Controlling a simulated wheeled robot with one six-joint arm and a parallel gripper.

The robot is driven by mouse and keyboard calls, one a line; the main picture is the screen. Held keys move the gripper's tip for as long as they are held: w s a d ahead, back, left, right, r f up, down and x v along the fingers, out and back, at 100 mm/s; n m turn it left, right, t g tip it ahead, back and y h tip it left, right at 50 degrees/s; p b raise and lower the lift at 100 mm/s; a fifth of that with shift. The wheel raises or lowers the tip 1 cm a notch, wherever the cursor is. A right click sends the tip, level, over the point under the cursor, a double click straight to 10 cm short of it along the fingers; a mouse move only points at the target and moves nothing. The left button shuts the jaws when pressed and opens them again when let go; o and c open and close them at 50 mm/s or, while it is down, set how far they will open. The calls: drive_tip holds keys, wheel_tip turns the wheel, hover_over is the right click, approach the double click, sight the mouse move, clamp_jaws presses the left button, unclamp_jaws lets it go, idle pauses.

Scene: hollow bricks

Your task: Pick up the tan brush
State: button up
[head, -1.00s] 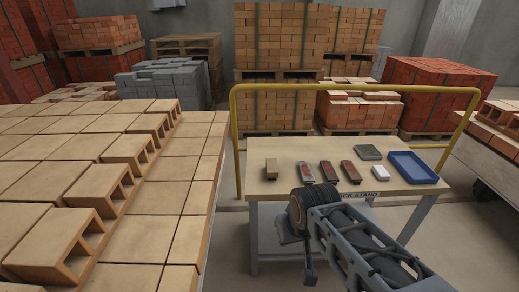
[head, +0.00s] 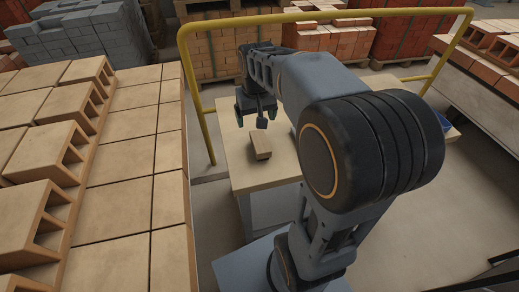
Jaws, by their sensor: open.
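My gripper (head: 257,117) is open and empty, pointing down over the table just beyond the brush in the head view. It looks apart from the brush, though its exact height is hard to tell. My arm hides most of the table to the right of the brush.
A yellow rail (head: 188,75) runs along the stand's left and back sides. A blue tray (head: 444,122) partly shows at the right. Rows of hollow bricks (head: 62,150) lie on a large stack at left.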

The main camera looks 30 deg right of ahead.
drive_tip(key=g+b, duration=0.1)
drive_tip(key=b, duration=0.1)
hover_over(260, 140)
wheel_tip(260, 140, down, 4)
drive_tip(key=shift+m, duration=0.3)
wheel_tip(260, 140, down, 8)
drive_tip(key=shift+r, duration=0.2)
drive_tip(key=shift+s+f+b, duration=0.1)
drive_tip(key=shift+f+b, duration=0.2)
drive_tip(key=shift+f, duration=2.7)
drive_tip(key=c, duration=1.1)
drive_tip(key=shift+o, duration=0.2)
drive_tip(key=shift+r, duration=0.15)
